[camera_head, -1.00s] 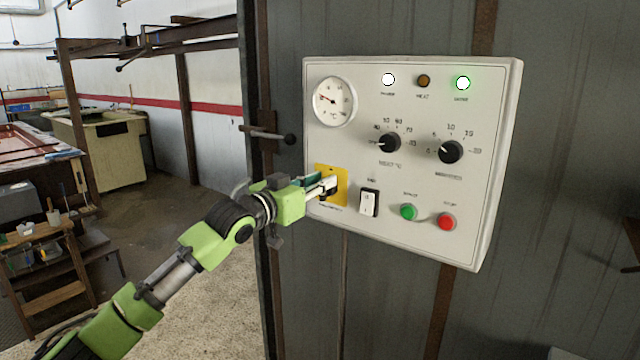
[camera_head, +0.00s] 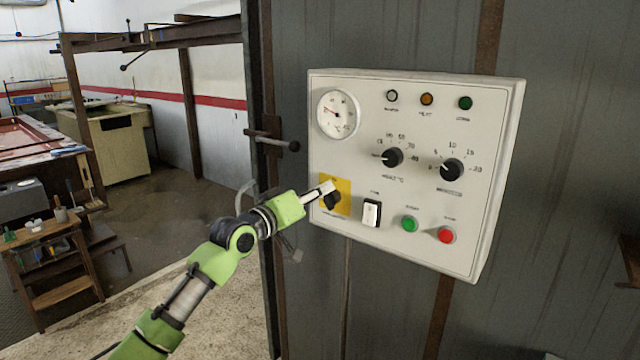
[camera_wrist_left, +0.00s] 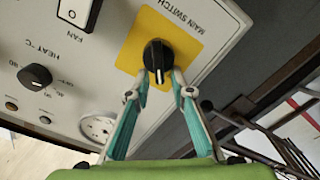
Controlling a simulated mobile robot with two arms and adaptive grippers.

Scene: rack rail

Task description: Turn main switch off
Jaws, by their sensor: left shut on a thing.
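The main switch is a black rotary knob (camera_head: 332,201) on a yellow plate (camera_head: 344,184) at the lower left of a white control panel (camera_head: 415,260). My left gripper (camera_head: 329,190) reaches it from the left. In the left wrist view the knob (camera_wrist_left: 158,60) stands between the two teal-backed fingertips of my left gripper (camera_wrist_left: 160,83), which are shut on its near part. Its pale pointer line points down towards the gripper in that view. The white lamp (camera_head: 391,96) and green lamp (camera_head: 465,103) are dark. My right gripper is out of view.
The panel carries a gauge (camera_head: 338,114), two black dials, a white fan rocker switch (camera_head: 371,213), a green button (camera_head: 409,224) and a red button (camera_head: 446,235). A rusty latch handle (camera_head: 272,140) sticks out left of the panel. Open floor lies to the left.

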